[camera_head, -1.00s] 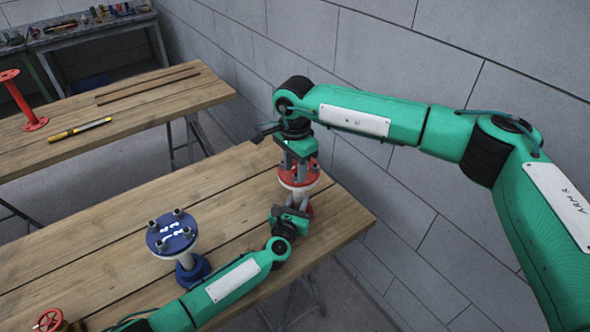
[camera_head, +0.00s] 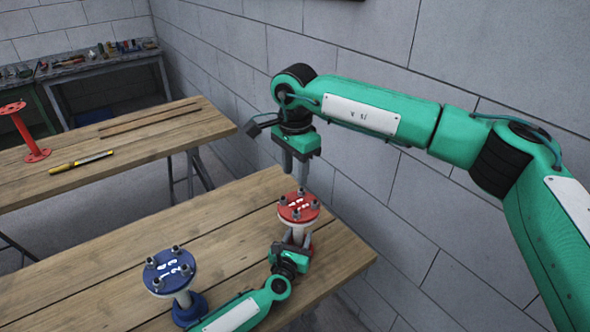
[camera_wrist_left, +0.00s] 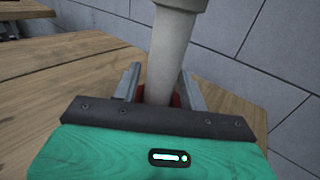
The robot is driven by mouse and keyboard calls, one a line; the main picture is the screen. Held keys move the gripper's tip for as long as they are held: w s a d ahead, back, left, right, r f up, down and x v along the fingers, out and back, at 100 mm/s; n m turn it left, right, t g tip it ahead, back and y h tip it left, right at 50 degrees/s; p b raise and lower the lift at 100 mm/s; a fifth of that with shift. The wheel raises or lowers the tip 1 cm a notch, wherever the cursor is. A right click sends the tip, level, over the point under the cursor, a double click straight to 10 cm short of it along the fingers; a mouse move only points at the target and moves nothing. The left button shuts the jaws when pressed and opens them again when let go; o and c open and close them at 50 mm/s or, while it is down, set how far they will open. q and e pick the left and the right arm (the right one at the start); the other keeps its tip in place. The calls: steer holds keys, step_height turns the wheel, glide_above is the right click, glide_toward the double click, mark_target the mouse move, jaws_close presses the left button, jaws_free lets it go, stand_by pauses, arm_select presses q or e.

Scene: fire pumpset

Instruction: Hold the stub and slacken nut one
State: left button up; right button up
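The stub with the red flange (camera_head: 299,207) stands upright on the near table; several bolts and nuts show on its top. My left gripper (camera_head: 292,243) is low at its pale neck, one finger on each side. The neck also shows in the left wrist view (camera_wrist_left: 170,60) between the fingers (camera_wrist_left: 160,85); whether they press on it I cannot tell. Which nut is nut one I cannot tell.
A second stub with a blue flange (camera_head: 169,271) stands to the left on the same table (camera_head: 130,250). A back table (camera_head: 130,140) carries a red stand (camera_head: 28,135) and a yellow-handled tool (camera_head: 80,161). A grey wall (camera_head: 450,60) lies close behind.

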arm_select(q)
steer(key=shift+o, duration=0.6)
